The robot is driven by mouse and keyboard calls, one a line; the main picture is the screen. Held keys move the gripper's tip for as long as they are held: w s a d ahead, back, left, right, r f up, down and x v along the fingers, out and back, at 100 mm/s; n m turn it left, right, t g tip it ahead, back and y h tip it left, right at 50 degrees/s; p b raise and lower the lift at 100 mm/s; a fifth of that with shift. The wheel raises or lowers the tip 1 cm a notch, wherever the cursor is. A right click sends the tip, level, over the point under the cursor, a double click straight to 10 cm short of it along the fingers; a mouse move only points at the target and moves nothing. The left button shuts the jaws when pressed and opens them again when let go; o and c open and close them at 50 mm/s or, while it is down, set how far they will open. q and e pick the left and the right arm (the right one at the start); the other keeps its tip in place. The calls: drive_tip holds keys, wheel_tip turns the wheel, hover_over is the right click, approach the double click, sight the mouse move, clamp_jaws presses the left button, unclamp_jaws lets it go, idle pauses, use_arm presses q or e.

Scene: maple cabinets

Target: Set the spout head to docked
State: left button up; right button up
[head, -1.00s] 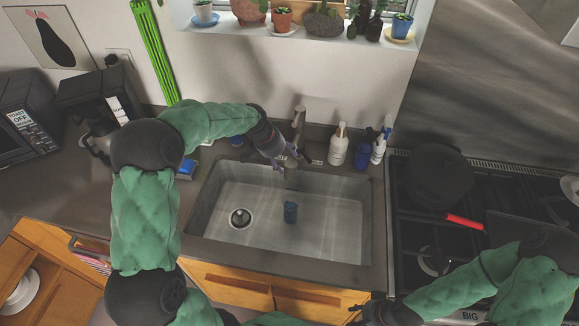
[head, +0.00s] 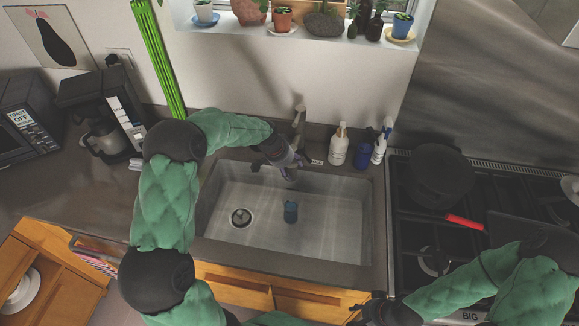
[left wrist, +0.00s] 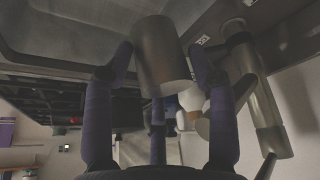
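The spout head is a dull metal cylinder (left wrist: 162,55) and hangs tilted in the left wrist view. Its end also shows in the head view (head: 291,174), over the back of the sink. The faucet post (head: 299,115) stands behind the sink; it also shows in the left wrist view (left wrist: 262,95). My left gripper (head: 284,165) is at the spout head. Its purple fingers (left wrist: 160,48) are spread on either side of the cylinder, with narrow gaps; firm contact is not visible. My right gripper (head: 362,312) is low at the counter's front edge, partly cut off, its finger opening unclear.
The sink (head: 330,235) holds a small dark blue item (head: 291,212). A white bottle (head: 339,145) and blue bottles (head: 363,149) stand right of the faucet. A stove with a black pan (head: 440,178) is at right, a coffee maker (head: 105,125) at left.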

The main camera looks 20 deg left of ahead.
use_arm(q)
clamp_jaws()
drive_tip(key=r, duration=0.2)
drive_tip(key=w+r+p, duration=0.1)
drive_tip(key=r, duration=0.2)
drive_tip(key=r+p, duration=0.1)
drive_tip(key=r, duration=0.1)
drive_tip(key=shift+w+a+r, duration=0.2)
drive_tip(key=shift+a+r, duration=0.05)
drive_tip(key=shift+a, duration=0.05)
drive_tip(key=shift+r, duration=0.1)
drive_tip(key=shift+w, duration=0.1)
drive_tip(key=o, duration=1)
unclamp_jaws()
drive_tip(key=shift+a, duration=0.2)
drive_tip(key=shift+s+r, duration=0.25)
drive_tip(key=shift+r, duration=0.1)
drive_tip(key=v, duration=1.1)
